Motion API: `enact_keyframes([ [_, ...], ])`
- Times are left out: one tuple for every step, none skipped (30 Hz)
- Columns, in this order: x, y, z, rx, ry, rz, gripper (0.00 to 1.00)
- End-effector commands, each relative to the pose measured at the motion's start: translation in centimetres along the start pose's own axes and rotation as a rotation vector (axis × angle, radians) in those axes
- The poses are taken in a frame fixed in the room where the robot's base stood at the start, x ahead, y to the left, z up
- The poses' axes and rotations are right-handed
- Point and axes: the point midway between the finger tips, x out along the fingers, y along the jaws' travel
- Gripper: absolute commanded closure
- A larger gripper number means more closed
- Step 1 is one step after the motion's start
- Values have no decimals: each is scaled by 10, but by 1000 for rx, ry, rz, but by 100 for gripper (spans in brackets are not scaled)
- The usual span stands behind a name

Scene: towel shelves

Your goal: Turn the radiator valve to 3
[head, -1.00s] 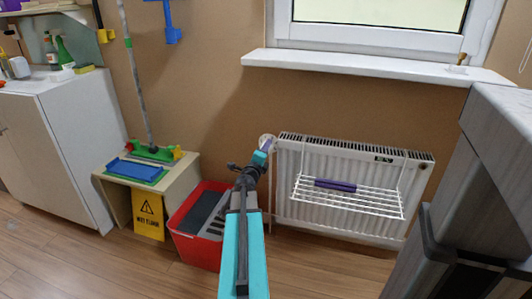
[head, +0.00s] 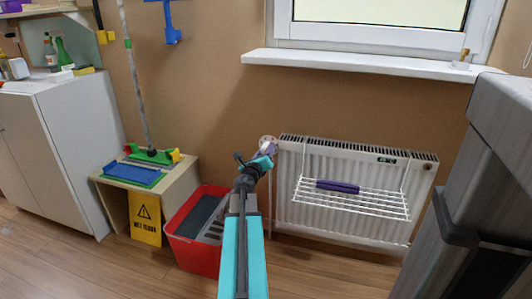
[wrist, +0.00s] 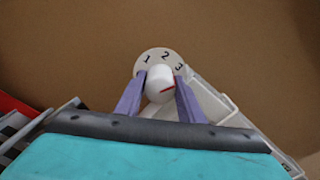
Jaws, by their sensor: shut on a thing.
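The radiator valve has a white knob (wrist: 158,82) in front of a pale round dial plate (wrist: 160,57) marked 1, 2 and 3. The 1 is at the left, the 2 at the top and the 3 at the right. A red mark on the knob's lower right side slants right and slightly up, with its right end below the 3. My gripper (wrist: 160,85) is shut on the knob, one purple finger on each side. In the head view, my gripper (head: 268,149) is at the radiator's upper left corner and mostly covers the valve.
The white radiator (head: 340,220) carries a wire rack (head: 380,205) with a folded purple towel (head: 337,187). A red bin (head: 185,250) stands at the left below my arm. A window sill (head: 350,62) is above, and a grey cabinet (head: 450,220) stands at the right.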

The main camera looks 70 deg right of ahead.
Motion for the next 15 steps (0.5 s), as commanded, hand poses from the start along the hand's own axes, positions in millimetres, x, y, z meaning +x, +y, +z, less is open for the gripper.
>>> enact_keyframes([
  [0,1,5,5,-7,3,88],
  [0,1,5,8,-7,3,88],
  [0,1,5,11,-6,3,88],
  [0,1,5,12,-6,3,88],
  [0,1,5,13,-6,3,88],
  [0,1,5,13,-6,3,88],
  [0,1,5,13,-6,3,88],
  [0,0,5,13,-6,3,88],
  [0,0,5,13,-6,3,88],
  [0,0,5,13,-6,3,88],
  [0,0,5,12,-6,3,88],
  [0,0,5,12,-6,3,88],
  [0,0,5,12,-6,3,88],
  [0,0,5,12,-6,3,62],
  [0,0,5,12,-6,2,57],
])
